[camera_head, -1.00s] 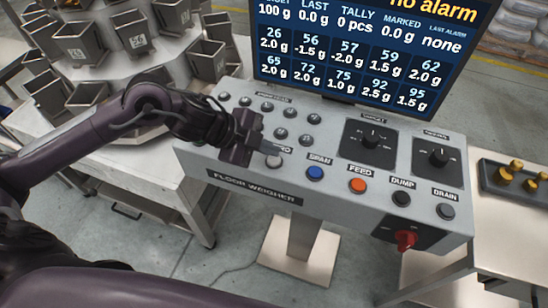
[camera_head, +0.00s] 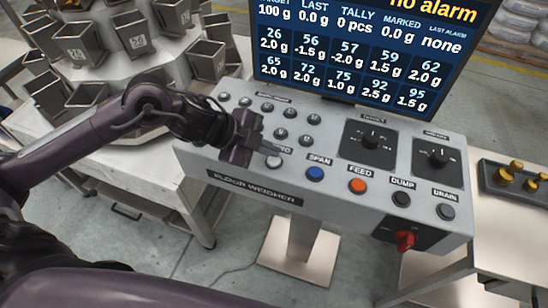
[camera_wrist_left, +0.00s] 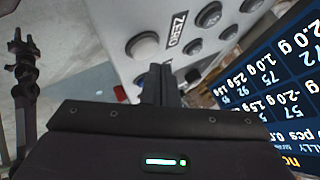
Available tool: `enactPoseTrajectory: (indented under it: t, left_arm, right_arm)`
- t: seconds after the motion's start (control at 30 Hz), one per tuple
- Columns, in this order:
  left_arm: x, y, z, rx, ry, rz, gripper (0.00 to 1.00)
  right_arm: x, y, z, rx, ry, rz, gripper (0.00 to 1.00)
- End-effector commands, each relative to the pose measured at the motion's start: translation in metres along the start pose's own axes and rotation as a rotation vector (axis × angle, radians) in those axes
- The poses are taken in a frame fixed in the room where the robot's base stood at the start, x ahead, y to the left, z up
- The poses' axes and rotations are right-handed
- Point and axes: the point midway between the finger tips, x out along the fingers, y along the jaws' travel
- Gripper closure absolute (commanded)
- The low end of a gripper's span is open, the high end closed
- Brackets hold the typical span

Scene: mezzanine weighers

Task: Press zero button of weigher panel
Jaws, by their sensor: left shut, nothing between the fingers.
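The weigher panel (camera_head: 330,175) is a grey slanted box with buttons and dials. Its pale zero button (camera_head: 274,162) is at the left end of the front row, and its label is partly hidden by my gripper. In the left wrist view, the zero button (camera_wrist_left: 143,45) sits beside the ZERO label. My left gripper (camera_head: 281,150) is shut and empty, with its fingertips just above the zero button. In the left wrist view, the fingers (camera_wrist_left: 159,80) point toward the button; I cannot tell whether they touch it. My right gripper is not in view.
The blue span (camera_head: 315,174), orange feed (camera_head: 358,185), dump and drain buttons follow to the right. Several small buttons lie behind. A red switch (camera_head: 405,240) is on the front face. A screen (camera_head: 360,50) stands behind; metal hoppers (camera_head: 80,45) are left.

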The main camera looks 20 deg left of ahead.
Motion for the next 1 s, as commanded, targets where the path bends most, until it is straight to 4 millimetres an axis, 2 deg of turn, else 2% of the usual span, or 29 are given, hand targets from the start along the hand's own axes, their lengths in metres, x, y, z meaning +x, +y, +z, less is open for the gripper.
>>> enactPoseTrajectory:
  t: [1.0]
  left_arm:
    - [0.0058,0.0043,0.0041,0.0,0.0,0.0,1.0]
  right_arm:
    - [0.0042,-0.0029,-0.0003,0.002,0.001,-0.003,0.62]
